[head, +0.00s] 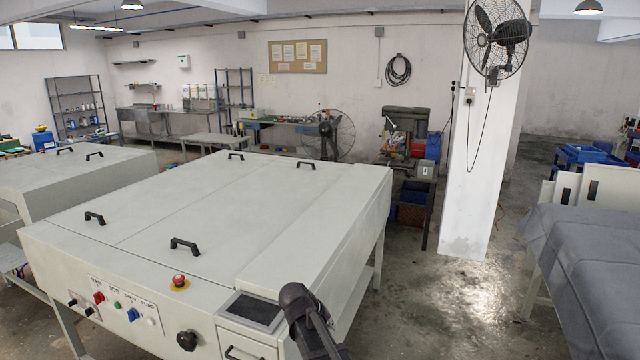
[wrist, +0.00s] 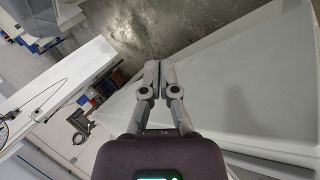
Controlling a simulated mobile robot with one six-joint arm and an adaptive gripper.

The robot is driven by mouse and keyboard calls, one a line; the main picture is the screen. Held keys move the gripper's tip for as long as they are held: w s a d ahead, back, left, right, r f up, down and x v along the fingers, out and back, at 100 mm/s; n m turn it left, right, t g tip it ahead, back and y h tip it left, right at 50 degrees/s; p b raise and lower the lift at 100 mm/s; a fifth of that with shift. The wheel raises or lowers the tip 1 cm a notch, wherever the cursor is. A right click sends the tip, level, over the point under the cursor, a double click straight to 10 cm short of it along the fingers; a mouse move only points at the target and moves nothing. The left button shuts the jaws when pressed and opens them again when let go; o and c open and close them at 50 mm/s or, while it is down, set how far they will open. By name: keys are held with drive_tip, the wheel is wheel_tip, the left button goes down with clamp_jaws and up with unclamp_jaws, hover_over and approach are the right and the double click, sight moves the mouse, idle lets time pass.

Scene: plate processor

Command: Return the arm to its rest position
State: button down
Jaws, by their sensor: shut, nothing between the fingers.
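My gripper (wrist: 152,78) shows in the wrist view with its two grey fingers together and nothing between them. It hangs in free space, with the concrete floor behind the fingertips and a pale machine surface to the right. In the head view a dark part of my arm (head: 305,315) rises at the bottom, in front of the right corner of the plate processor (head: 230,215). My fingers cannot be made out in the head view. The processor's lid is closed, with several black handles on top and a control panel (head: 125,308) on its front.
A red stop button (head: 179,281) and a dark screen (head: 253,309) sit at the processor's front edge. A white pillar (head: 475,150) with a fan stands behind on the right. A cloth-covered table (head: 590,255) is at far right. Bare floor (head: 450,300) lies between.

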drive_tip(key=s+d+f+m+g+y+b, duration=0.1)
drive_tip(key=s+d+f+m+y, duration=0.1)
drive_tip(key=s+d, duration=0.5)
drive_tip(key=s+d+f+m+g+y+b, duration=0.2)
drive_tip(key=s+d+f+y, duration=0.2)
drive_tip(key=s+d, duration=0.3)
drive_tip(key=s+f, duration=0.1)
drive_tip(key=s, duration=0.2)
drive_tip(key=shift+f+m+g+b, duration=0.25)
drive_tip(key=shift+m+g+b, duration=0.05)
drive_tip(key=shift+w, duration=0.1)
idle(0.8)
